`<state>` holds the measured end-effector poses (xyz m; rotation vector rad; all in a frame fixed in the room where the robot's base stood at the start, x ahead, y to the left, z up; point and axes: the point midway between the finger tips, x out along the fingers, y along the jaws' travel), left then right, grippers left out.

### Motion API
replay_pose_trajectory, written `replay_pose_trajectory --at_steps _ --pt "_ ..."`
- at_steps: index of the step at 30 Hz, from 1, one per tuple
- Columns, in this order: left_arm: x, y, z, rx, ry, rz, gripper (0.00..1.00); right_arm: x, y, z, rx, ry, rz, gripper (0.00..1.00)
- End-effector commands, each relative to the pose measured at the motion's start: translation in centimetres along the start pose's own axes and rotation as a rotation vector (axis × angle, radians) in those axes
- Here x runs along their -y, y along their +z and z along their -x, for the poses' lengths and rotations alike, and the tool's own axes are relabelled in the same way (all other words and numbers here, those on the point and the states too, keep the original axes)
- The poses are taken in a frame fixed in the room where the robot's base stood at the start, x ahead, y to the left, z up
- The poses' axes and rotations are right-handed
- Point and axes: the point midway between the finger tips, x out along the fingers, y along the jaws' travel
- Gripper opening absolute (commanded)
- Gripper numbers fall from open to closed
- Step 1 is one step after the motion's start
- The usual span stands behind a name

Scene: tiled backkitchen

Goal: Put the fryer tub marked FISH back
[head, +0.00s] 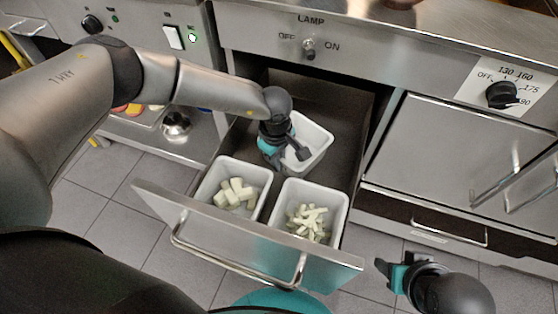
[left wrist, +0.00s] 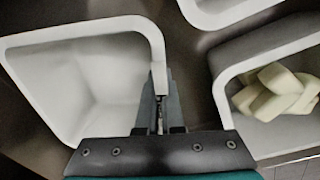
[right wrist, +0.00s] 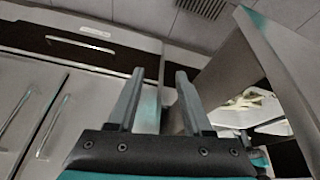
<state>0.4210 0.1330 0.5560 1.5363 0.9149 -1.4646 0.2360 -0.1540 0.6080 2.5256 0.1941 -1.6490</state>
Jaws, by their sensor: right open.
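An empty white tub (head: 318,134) is at the back of the open drawer; it also shows in the left wrist view (left wrist: 85,85). My left gripper (head: 296,154) is at this tub, its fingers closed on the wall at the rim (left wrist: 159,100). Two more white tubs stand at the drawer's front: the left one (head: 207,187) holds thick pale chunks, the right one (head: 284,200) holds thin pale sticks. No FISH mark is readable on any tub. My right gripper (head: 396,266) is open and empty, right of the drawer front; its spread fingers show in the right wrist view (right wrist: 160,95).
The drawer (head: 185,222) is pulled out below the LAMP panel, with a bar handle (head: 240,262) on its front. Closed cabinet doors (head: 450,150) are to the right. A counter shelf (head: 195,148) with a metal bowl is to the left. The tiled floor is clear around the drawer.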

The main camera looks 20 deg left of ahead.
Motion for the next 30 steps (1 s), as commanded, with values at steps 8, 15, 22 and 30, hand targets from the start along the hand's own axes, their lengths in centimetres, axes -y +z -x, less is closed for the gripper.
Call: replay_pose_trajectory --at_steps 8,15,22,30 --pt "0.0 0.0 0.0 0.0 0.0 0.0 0.33 0.0 -0.1 0.1 -0.003 0.001 0.0 0.5" --pt "0.0 0.0 0.1 0.0 0.0 0.0 0.33 0.0 0.0 0.1 -0.001 0.001 0.0 0.5" --pt "-0.1 -0.1 1.5 0.0 0.001 0.0 0.33 0.1 0.6 -1.3 0.029 -0.003 0.002 0.5" --pt "-0.1 0.0 4.9 0.001 0.002 0.001 0.33 0.2 2.0 -4.1 0.074 -0.005 0.003 0.5"
